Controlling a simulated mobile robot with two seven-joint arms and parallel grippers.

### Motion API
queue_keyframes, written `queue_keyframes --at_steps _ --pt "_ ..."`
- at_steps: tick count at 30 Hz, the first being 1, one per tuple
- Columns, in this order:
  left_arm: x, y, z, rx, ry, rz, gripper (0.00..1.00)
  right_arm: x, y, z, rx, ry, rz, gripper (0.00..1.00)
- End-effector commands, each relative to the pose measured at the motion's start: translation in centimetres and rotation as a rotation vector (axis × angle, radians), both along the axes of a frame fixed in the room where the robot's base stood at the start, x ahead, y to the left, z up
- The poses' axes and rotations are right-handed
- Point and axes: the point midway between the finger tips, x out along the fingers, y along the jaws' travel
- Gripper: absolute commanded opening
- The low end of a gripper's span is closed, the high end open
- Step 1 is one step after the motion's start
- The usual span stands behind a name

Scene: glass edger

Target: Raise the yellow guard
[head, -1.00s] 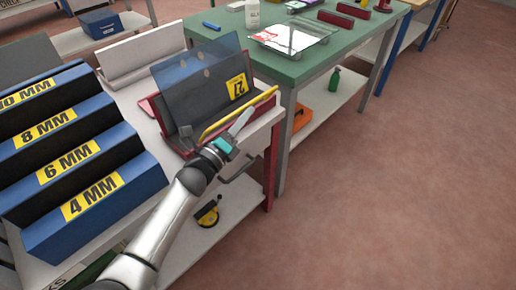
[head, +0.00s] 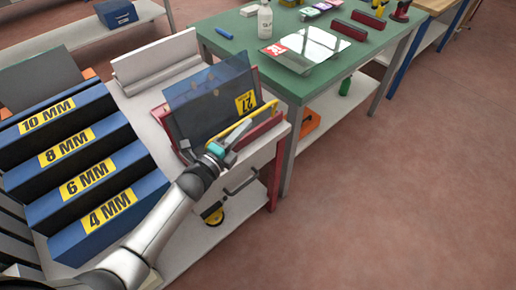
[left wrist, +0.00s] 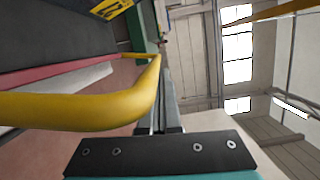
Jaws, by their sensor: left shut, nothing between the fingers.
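The yellow guard (head: 262,111) is a bent bar along the front of the red-based glass edger (head: 262,129) in the head view. In the left wrist view the guard (left wrist: 95,108) crosses from the left edge and bends near the middle, close to the fingers. A dark translucent glass sheet (head: 205,98) with a yellow label stands behind the guard. My left gripper (head: 240,138) is shut and empty, at the front of the guard. The fingers (left wrist: 163,112) lie beside the bend; whether they touch it I cannot tell. My right gripper is out of view.
A blue stepped rack (head: 105,195) with millimetre labels stands left of the edger, near my left arm. A green table (head: 240,50) with a bottle (head: 265,20) and a glass sheet stands behind right. The floor at right is clear.

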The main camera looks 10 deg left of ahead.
Motion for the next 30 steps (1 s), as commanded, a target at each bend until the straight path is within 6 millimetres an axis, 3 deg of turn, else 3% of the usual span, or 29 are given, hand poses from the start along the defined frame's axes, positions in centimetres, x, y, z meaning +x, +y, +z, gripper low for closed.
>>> queue_keyframes --at_steps 1,9,30 --pt "-0.2 0.2 0.4 -0.028 0.026 0.000 0.00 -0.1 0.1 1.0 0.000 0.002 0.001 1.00" --pt "0.3 0.9 0.6 -0.163 0.130 0.001 0.00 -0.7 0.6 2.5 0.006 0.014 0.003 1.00" --pt "1.1 1.9 0.8 -0.192 0.150 0.003 0.00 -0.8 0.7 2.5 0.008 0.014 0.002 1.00"
